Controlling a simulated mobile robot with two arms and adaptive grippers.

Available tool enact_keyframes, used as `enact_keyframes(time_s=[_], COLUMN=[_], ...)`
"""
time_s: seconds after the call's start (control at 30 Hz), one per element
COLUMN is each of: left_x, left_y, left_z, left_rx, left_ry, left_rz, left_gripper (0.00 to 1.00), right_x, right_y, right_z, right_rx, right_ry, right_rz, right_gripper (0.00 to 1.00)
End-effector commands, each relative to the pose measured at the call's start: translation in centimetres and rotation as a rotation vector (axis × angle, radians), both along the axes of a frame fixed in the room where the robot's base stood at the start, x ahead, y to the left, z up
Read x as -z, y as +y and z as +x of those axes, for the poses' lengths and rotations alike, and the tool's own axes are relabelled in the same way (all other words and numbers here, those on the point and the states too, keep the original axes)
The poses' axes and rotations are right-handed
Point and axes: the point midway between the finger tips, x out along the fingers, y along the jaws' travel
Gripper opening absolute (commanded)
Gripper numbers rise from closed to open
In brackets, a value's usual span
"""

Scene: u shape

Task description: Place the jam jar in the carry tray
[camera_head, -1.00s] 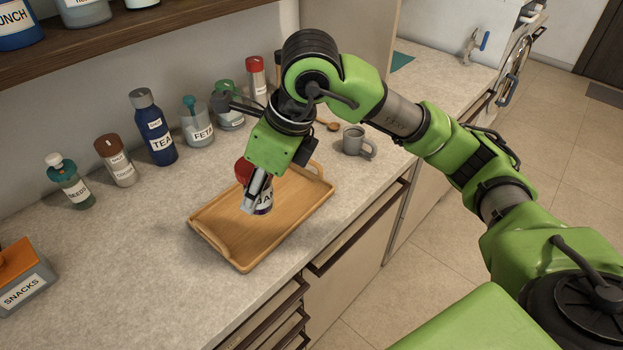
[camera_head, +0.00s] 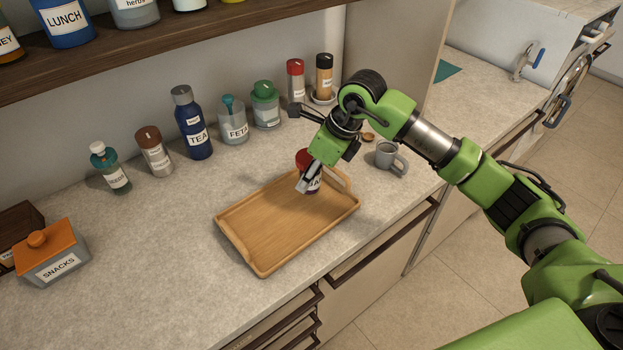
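The jam jar (camera_head: 315,184) has a red lid and a pale label, partly hidden by the gripper's fingers. It shows over the far right part of the wooden carry tray (camera_head: 270,230); I cannot tell whether its base touches the tray. My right gripper (camera_head: 307,186) is shut on the jam jar, with its fingers at the jar's side. The tray lies flat on the counter and its visible floor is otherwise bare. My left gripper is not in view.
A grey mug (camera_head: 385,155) stands right of the tray. Bottles and jars, including a blue tea bottle (camera_head: 192,125) and a feta jar (camera_head: 233,122), line the wall behind. A snacks box (camera_head: 55,262) stands at left. The counter left of the tray is clear.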

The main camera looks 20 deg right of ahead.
Motion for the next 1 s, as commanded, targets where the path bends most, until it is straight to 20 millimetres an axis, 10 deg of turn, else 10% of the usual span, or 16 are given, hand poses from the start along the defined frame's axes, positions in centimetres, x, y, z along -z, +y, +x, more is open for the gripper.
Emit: enact_keyframes(time_s=[0.8, 0.83, 0.87, 1.0], left_x=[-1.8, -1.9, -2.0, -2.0], left_y=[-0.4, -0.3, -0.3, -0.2], left_z=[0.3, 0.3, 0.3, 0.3], left_rx=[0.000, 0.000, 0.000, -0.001], left_ry=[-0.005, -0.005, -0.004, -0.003], left_rz=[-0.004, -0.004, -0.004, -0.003], left_gripper=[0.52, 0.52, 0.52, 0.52], right_x=[4.8, 4.7, 4.7, 4.7], right_y=[-0.6, -0.6, -0.6, -0.6], right_z=[1.0, 1.0, 1.0, 1.0], right_rx=[-0.001, -0.001, -0.001, -0.001], right_ry=[-0.003, -0.001, -0.001, -0.001], right_rz=[0.001, 0.000, 0.000, 0.000], right_gripper=[0.05, 0.41, 0.48, 0.50])
